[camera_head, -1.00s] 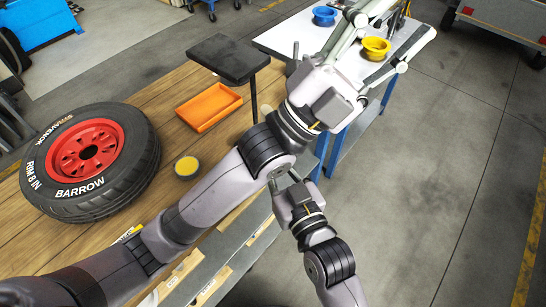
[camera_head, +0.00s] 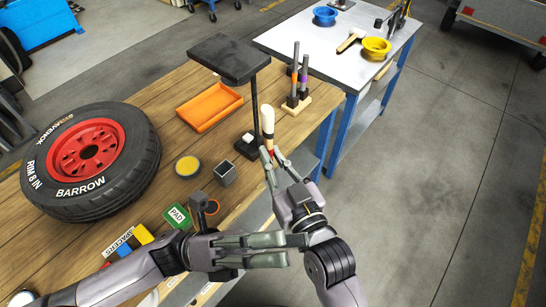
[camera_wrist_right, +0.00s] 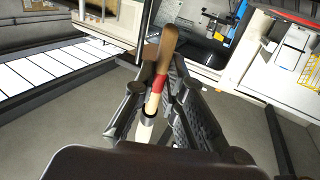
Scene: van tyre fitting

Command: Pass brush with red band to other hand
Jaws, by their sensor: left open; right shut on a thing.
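The brush with the red band (camera_head: 267,120) stands nearly upright in my right gripper (camera_head: 272,156), pale end up in the head view. In the right wrist view, its red band (camera_wrist_right: 160,86) shows between the fingers, with a brown end beyond it and a black ring below. The right gripper is shut on it. My left gripper (camera_head: 292,251) is open and empty, lower in the head view. Its fingers point right and overlap my right wrist in the picture; I cannot tell whether they touch.
The wooden bench carries a tyre (camera_head: 90,160), an orange tray (camera_head: 209,107), a yellow-topped tin (camera_head: 187,166), a grey cup (camera_head: 225,173) and a green pad box (camera_head: 178,215). A black stand (camera_head: 229,58) and wooden rack (camera_head: 296,103) are near the brush. Open floor lies right.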

